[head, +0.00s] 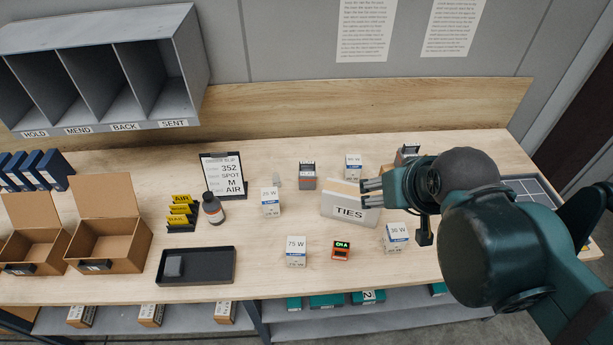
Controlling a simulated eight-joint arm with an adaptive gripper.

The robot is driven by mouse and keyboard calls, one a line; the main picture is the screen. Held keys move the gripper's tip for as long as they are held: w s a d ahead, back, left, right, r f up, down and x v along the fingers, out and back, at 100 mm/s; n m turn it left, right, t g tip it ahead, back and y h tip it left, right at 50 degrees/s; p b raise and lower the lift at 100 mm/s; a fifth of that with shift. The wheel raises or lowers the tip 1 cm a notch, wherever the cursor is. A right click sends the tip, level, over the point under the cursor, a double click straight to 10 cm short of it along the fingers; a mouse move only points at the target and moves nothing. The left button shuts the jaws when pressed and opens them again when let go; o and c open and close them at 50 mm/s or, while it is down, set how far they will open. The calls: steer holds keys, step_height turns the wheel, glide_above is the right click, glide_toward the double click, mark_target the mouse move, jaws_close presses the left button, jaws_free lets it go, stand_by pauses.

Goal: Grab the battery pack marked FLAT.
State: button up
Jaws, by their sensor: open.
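A grey and orange block (307,176) that looks like a battery pack stands at the back middle of the table. A similar dark and orange block (404,153) stands farther right, partly hidden behind my arm. I cannot read FLAT on either one.
The pale TIES box (343,213) stands beside my fingers. White watt-marked boxes (296,252) stand around it.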

steer(key=shift+o, duration=0.4)
stand_by(0.4)
steer(key=m+g+b, duration=0.3)
steer(key=m+g, duration=0.3)
steer(key=m, duration=0.9)
glide_above(308, 163)
steer(key=s+d, duration=0.4)
steer(key=s, duration=0.2)
step_height(308, 163, down, 13)
steer(key=w+a+f+m, duration=0.1)
steer(key=w+f, duration=0.1)
steer(key=f, duration=0.1)
steer(key=w+a+f+m, duration=0.1)
steer(key=f, duration=0.2)
steer(key=w+a+f+m+g, duration=0.1)
steer(key=w+f, duration=0.1)
steer(key=f, duration=0.2)
steer(key=shift+w+a+m, duration=0.3)
steer(key=shift+a, duration=0.05)
steer(key=shift+w+a+f, duration=0.15)
steer(key=shift+a+f, duration=0.05)
steer(key=shift+f, duration=0.3)
